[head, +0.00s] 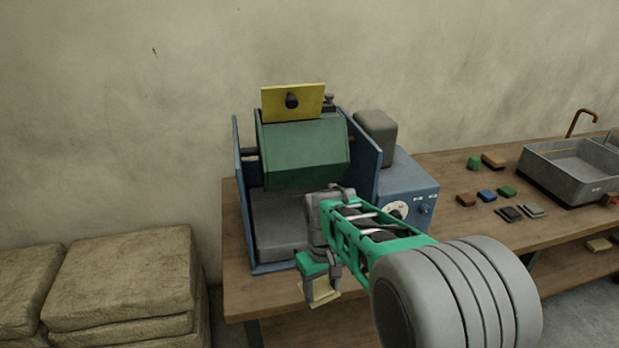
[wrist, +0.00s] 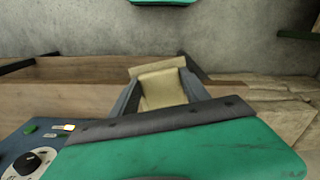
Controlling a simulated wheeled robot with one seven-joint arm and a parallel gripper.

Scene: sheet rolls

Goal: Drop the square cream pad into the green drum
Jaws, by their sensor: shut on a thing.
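The square cream pad (head: 322,293) is held between the fingers of my gripper (head: 321,283), in front of the machine near the bench's front edge. In the wrist view the pad (wrist: 162,86) sits between the two grey fingertips. My gripper is shut on it. The green drum (head: 304,150) hangs between the blue side plates, above and behind my gripper. A yellow plate (head: 292,102) with a dark knob stands at the drum's top. The drum's inside is hidden from this view.
The blue control box (head: 409,187) with a dial stands right of the drum. Several small coloured blocks (head: 487,195) lie on the wooden bench (head: 450,164), before a grey sink (head: 570,168). Stacked tan bales (head: 122,278) stand at left. A grey tray lies under the drum.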

